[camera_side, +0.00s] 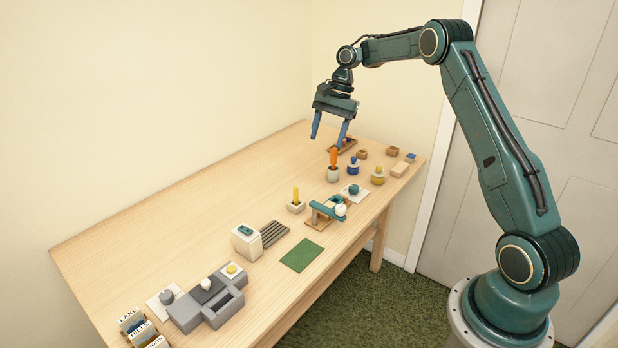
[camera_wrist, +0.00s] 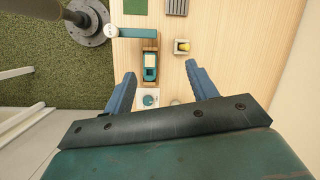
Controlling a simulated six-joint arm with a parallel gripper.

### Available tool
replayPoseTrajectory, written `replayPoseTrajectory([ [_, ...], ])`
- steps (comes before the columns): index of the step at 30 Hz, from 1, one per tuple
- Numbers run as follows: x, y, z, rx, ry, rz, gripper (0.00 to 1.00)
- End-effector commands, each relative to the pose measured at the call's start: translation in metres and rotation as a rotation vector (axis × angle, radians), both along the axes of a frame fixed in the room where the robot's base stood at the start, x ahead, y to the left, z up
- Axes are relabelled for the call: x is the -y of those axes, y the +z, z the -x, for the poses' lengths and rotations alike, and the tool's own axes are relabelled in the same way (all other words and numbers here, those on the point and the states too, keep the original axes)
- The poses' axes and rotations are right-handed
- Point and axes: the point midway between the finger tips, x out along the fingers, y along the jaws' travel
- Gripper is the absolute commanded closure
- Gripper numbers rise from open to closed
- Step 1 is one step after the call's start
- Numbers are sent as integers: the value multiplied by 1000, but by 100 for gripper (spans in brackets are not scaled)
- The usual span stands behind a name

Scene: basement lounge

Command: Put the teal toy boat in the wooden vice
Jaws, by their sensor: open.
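My gripper (camera_side: 328,137) is open and empty above the back part of the table, its two blue fingers pointing down; they also show in the wrist view (camera_wrist: 158,83). A wooden-based fixture (camera_side: 317,222) carries a teal bar with a white ball; in the wrist view its wooden base (camera_wrist: 151,43) holds a teal block (camera_wrist: 150,73). I cannot tell whether this is the wooden vice. A small teal piece (camera_side: 245,230) sits on a cream block, and a rounded teal piece (camera_side: 353,189) on a white card. None is clearly a boat at this size.
An orange-topped pot (camera_side: 333,174), a blue-topped piece (camera_side: 353,166) and a yellow one (camera_side: 378,176) stand near the fingers. A wooden tray (camera_side: 352,150) lies behind. A green mat (camera_side: 302,255) and grey fixture (camera_side: 186,313) lie farther left. The table's wall side is clear.

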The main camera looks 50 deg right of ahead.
Motion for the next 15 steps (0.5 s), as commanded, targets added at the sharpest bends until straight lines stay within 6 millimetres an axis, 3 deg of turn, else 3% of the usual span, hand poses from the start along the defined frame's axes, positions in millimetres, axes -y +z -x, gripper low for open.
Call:
replayPoseTrajectory([
  [1,-11,15,2,21,30,13,42],
  [6,-44,54,14,86,137,55,42],
  [15,-100,111,52,195,323,137,42],
])
